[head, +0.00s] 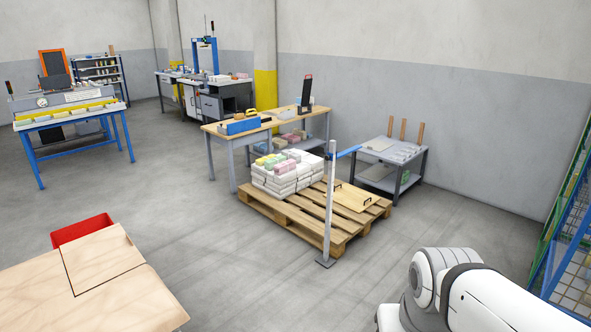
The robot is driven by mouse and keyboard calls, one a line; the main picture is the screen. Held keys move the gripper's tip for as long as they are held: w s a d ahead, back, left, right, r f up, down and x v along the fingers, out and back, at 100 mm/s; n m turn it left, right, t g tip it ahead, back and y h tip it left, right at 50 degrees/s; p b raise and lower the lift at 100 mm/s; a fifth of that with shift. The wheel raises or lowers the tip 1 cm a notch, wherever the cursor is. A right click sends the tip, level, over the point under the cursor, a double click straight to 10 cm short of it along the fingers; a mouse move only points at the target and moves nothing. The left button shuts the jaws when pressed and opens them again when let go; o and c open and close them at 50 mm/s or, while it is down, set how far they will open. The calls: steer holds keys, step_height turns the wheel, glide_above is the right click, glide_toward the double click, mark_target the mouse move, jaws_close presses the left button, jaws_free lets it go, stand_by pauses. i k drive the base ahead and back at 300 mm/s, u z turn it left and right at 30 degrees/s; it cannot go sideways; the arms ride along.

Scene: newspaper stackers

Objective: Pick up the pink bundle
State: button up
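A pink bundle (281,168) lies on top of a stack of mostly white bundles (274,189) on the wooden pallet (290,220). Yellow and green bundles lie close beside it, and a second pinkish one seems to lie just behind it. They are too small to tell fully apart. My white arm shows at the lower right, well away from the stack. My gripper is out of view.
A post (329,210) with a blue arm stands at the pallet's front right. A wooden board with handles (353,196) lies on the pallet. Workbenches (238,144) and a grey cart (391,164) stand behind. A wood-topped table (85,300) and red bin (82,229) are front left. Open floor lies between.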

mark_target(282, 168)
steer(key=u, duration=0.35)
steer(key=i, duration=1.35)
steer(key=u, duration=0.8)
steer(key=i, duration=3.25)
steer(key=z, duration=0.85)
steer(key=i, duration=2)
steer(key=z, duration=0.95)
steer(key=k, duration=0.7)
steer(key=z, duration=0.45)
steer(key=i, duration=0.15)
steer(key=u, duration=0.45)
